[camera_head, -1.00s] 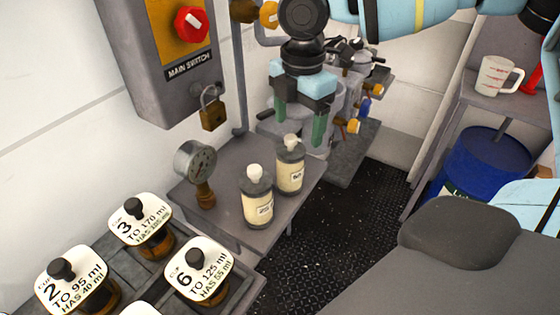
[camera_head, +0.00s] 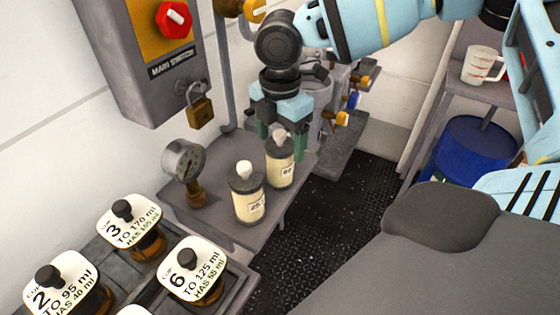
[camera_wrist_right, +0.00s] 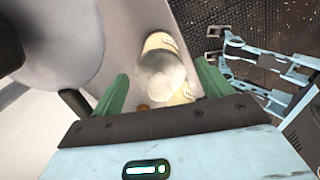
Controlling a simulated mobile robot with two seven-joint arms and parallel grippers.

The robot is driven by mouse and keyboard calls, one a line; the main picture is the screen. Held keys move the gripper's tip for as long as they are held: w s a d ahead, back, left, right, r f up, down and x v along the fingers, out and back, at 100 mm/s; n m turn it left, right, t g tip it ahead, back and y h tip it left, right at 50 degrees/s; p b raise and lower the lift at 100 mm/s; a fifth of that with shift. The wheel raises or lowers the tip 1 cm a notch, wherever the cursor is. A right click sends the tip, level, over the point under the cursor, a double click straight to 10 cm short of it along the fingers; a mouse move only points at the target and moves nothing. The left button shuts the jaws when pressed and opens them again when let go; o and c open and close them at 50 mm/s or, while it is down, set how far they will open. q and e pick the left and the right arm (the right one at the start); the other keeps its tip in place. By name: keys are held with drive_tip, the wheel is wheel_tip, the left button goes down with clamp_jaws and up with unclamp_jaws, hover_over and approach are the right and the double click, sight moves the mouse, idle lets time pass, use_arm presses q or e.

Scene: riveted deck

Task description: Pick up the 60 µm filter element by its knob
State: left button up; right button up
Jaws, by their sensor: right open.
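Two cream filter elements with dark end caps and pale knobs stand upright on a grey shelf (camera_head: 215,225). The farther, right one (camera_head: 284,173) has a label that seems to read 60; the nearer, left one (camera_head: 249,205) seems to read 25. My right gripper (camera_head: 281,143) points down over the farther element, its green fingers open on either side of that element's knob (camera_head: 279,137). In the right wrist view the pale knob (camera_wrist_right: 160,75) lies between the open fingers (camera_wrist_right: 164,78). Whether they touch it is unclear. My left gripper is not in view.
A pressure gauge (camera_head: 184,160) stands left of the elements. A switch box (camera_head: 140,60) with a padlock (camera_head: 200,108) hangs on the wall. Labelled cups (camera_head: 193,270) are at front left, piping and valves (camera_head: 345,118) behind. A blue drum (camera_head: 470,155) stands right.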

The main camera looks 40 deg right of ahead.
wheel_tip(320, 180, down, 2)
drive_tip(key=c, duration=1.1)
drive_tip(key=shift+c, duration=0.2)
drive_tip(key=shift+r, duration=0.2)
drive_tip(key=shift+r, duration=0.65)
drive_tip(key=shift+s+r, duration=0.25)
drive_tip(key=shift+r, duration=0.8)
drive_tip(key=s+d+r, duration=0.1)
drive_tip(key=s, duration=1.4)
drive_tip(key=shift+s+d+r+p, duration=0.15)
drive_tip(key=shift+s+d+p, duration=0.1)
drive_tip(key=shift+p, duration=0.2)
